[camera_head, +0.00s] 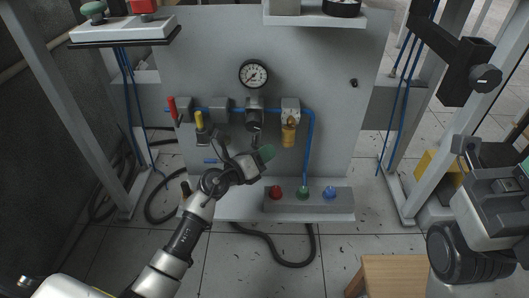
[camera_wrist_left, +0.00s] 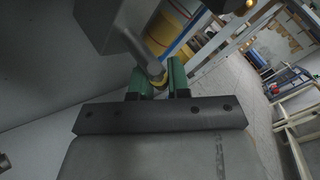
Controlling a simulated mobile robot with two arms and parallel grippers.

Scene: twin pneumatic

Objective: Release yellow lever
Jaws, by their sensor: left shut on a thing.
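The yellow lever (camera_head: 199,121) stands upright on the left part of the grey panel. My left gripper (camera_head: 266,153) is to its right and lower, below the round black gauge, visibly apart from that lever. In the left wrist view its green fingers (camera_wrist_left: 158,80) are close together around the end of a grey stem (camera_wrist_left: 152,66) with a yellow edge. The stem hangs from a grey block (camera_wrist_left: 105,22). I cannot tell what this part is. My right gripper is not clearly in view; only my right arm shows at the right edge.
A red lever (camera_head: 172,109) stands left of the yellow one. The pressure gauge (camera_head: 254,74) and a brass-coloured filter (camera_head: 289,132) are on the panel (camera_head: 335,130). A button box (camera_head: 340,206) sits low in front. A wooden stool (camera_head: 393,275) stands at front right.

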